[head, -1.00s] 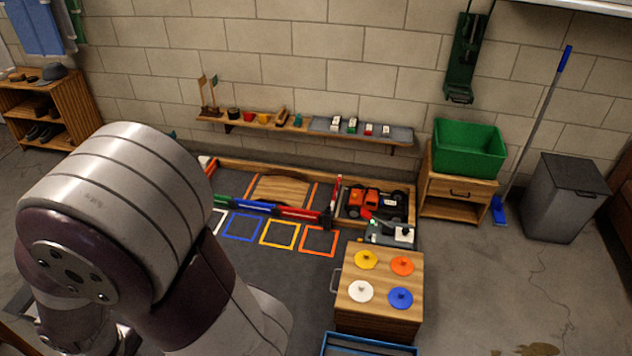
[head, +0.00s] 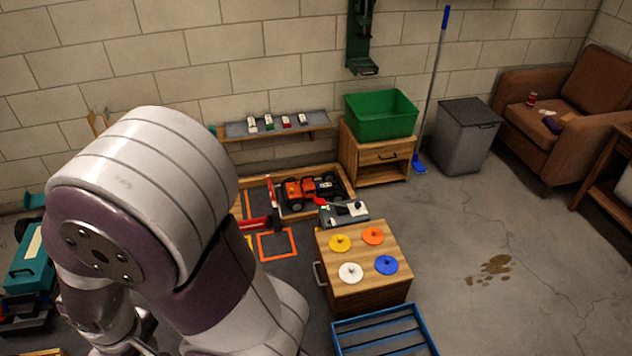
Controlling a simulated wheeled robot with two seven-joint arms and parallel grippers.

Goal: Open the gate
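A red barrier piece (head: 258,223) at the front of the wooden-edged track area looks like part of the gate. A red and white upright (head: 269,192) stands at its right end. My large arm covers the barrier's left part, so its full length and any latch are hidden. An orange and black RC car (head: 311,190) sits in the wooden-edged bay just right of the upright. No gripper fingers can be made out; only thick links of my arm show at the left.
A grey device with a red knob (head: 343,213) stands behind a wooden cabinet (head: 362,285) with coloured discs on top. A blue-framed crate (head: 385,333) lies in front. A green bin (head: 381,114) sits on a side cabinet. The floor at right is open.

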